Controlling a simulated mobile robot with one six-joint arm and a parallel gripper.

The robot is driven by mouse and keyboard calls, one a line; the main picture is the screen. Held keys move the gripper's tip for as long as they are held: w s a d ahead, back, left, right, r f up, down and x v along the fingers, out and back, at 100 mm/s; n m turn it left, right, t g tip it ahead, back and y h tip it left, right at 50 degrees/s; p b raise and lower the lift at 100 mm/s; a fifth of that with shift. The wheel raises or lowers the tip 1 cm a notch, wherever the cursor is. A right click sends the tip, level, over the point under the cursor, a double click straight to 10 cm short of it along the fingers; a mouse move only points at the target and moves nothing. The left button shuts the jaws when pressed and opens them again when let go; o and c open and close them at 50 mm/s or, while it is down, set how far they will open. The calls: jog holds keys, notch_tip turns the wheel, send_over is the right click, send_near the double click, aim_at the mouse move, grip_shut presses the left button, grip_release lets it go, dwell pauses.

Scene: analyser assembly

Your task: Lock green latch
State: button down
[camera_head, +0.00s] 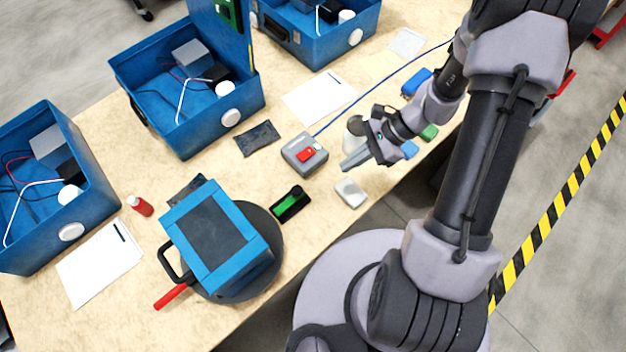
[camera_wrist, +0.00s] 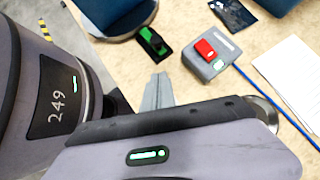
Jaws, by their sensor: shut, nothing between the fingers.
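A black block with a green part (camera_head: 290,203), which looks like the green latch, lies on the table right of the blue analyser box (camera_head: 215,232). In the wrist view the green latch (camera_wrist: 153,41) is beyond my fingertips and a little to the left. Its exact lock position is too small to tell. My gripper (camera_head: 352,163) is shut and empty, above the table, up and right of the latch and apart from it. In the wrist view my gripper's fingers (camera_wrist: 158,92) point toward the latch side.
A grey box with a red switch (camera_head: 305,154) and a blue cable stands close left of my gripper. A white-grey block (camera_head: 350,193) lies near the table edge. Blue open cases (camera_head: 185,85) fill the back and left. Bare table lies between latch and grey box.

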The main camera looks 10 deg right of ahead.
jog(key=b+x, duration=0.2)
jog(key=x, duration=0.6)
jog(key=shift+d+b, duration=0.1)
jog(key=shift+b, duration=0.2)
jog(key=a, duration=0.1)
jog(key=a+f+b, duration=0.1)
jog(key=a, duration=0.1)
jog(key=shift+s+a, duration=0.2)
jog(key=shift+a, duration=0.5)
